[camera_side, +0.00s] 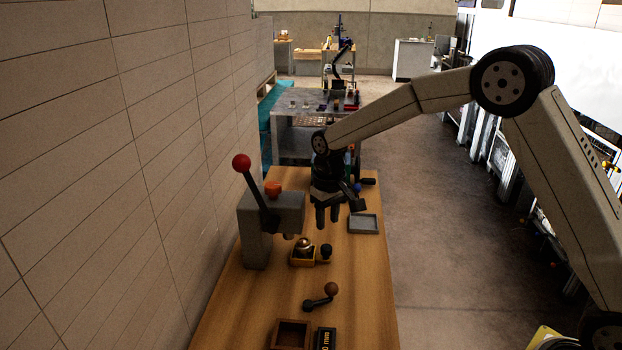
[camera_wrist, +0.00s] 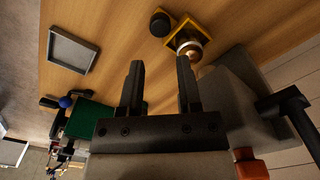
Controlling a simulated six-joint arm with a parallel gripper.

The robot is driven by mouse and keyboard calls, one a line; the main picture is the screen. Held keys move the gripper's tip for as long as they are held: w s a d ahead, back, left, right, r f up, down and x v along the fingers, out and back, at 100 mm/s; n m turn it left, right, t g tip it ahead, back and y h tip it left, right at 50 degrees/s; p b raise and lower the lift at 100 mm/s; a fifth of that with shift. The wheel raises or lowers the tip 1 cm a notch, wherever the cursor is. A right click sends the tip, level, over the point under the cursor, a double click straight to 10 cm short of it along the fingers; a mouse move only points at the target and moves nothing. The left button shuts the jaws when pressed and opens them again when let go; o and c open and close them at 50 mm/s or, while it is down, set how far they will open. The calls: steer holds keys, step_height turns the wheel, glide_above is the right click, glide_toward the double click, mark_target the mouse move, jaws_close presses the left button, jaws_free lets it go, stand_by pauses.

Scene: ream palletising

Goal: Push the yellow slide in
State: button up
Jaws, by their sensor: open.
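The yellow slide (camera_side: 302,262) is a small yellow tray at the foot of the grey press (camera_side: 256,240). A round metallic piece (camera_side: 304,243) sits on it, and a black knob (camera_side: 326,250) stands at its right side. In the wrist view the yellow slide (camera_wrist: 176,41) lies beyond my fingers, with the black knob (camera_wrist: 160,23) on its outer side and the metallic piece (camera_wrist: 190,48) toward the press body (camera_wrist: 228,88). My gripper (camera_side: 327,222) is open and empty, pointing down above the table, apart from the slide; its fingers show in the wrist view (camera_wrist: 160,66).
The press has a black lever with a red ball (camera_side: 241,161) and an orange part (camera_side: 272,188). A grey tray (camera_side: 363,224) lies at the right table edge. A brown-knobbed crank (camera_side: 321,298), wooden box (camera_side: 291,335) and black block (camera_side: 326,339) are in front. A wall borders the left.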

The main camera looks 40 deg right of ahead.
steer(key=shift+s+d, duration=0.1)
steer(key=shift+d, duration=0.1)
steer(key=c, duration=0.4)
steer(key=shift+s+d+f+m, duration=0.15)
steer(key=shift+d+m, duration=0.15)
steer(key=shift+m, duration=0.3)
jaws_close()
steer(key=s+d+m+t+y, duration=0.2)
steer(key=s+d+m+y, duration=0.2)
steer(key=d+m+y, duration=0.4)
steer(key=d+m, duration=0.5)
steer(key=m, duration=0.7)
steer(key=shift+d+f+m+t+y, duration=0.15)
steer(key=shift+f+m+t+y, duration=0.15)
steer(key=shift+f+t, duration=0.1)
